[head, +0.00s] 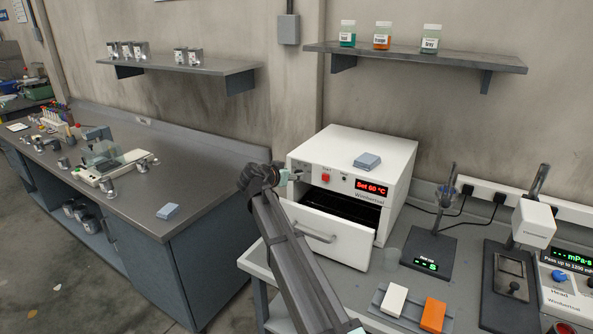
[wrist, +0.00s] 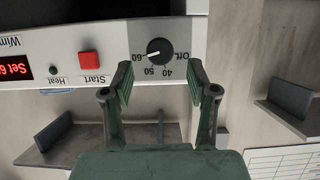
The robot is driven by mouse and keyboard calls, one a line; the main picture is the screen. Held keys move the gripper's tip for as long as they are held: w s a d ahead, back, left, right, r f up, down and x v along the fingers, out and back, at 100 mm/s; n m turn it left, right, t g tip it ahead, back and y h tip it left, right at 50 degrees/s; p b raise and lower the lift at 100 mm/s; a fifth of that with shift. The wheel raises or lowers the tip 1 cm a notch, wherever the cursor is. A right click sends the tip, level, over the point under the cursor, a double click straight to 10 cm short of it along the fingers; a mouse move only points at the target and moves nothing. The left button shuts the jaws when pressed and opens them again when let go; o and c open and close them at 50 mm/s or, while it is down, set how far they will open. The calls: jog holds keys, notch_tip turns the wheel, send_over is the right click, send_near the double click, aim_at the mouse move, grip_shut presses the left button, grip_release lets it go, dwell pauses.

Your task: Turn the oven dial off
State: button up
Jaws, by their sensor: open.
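The white oven (head: 396,190) stands on the right bench, and its red display reads "Set 60 °C". In the wrist view, which is upside down, the black dial (wrist: 160,51) sits on the front panel. Its white pointer mark is towards the 60; 50, 40 and Off are also printed around it. My gripper (wrist: 161,82) is open and empty, its green fingers pointing at the panel with the dial between and beyond their tips. In the head view my gripper (head: 285,173) is at the panel's left end and the dial is hard to make out.
The red Start button (wrist: 89,59) and a small dark green Heat lamp (wrist: 53,70) are beside the dial. The oven door (head: 330,231) is partly open below the panel. A grey-blue block (head: 367,161) lies on top of the oven. Shelves hang on the wall above.

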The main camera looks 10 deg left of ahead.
jog(key=p+x, duration=0.1)
jog(key=x, duration=0.3)
jog(key=shift+w, duration=0.1)
grip_shut()
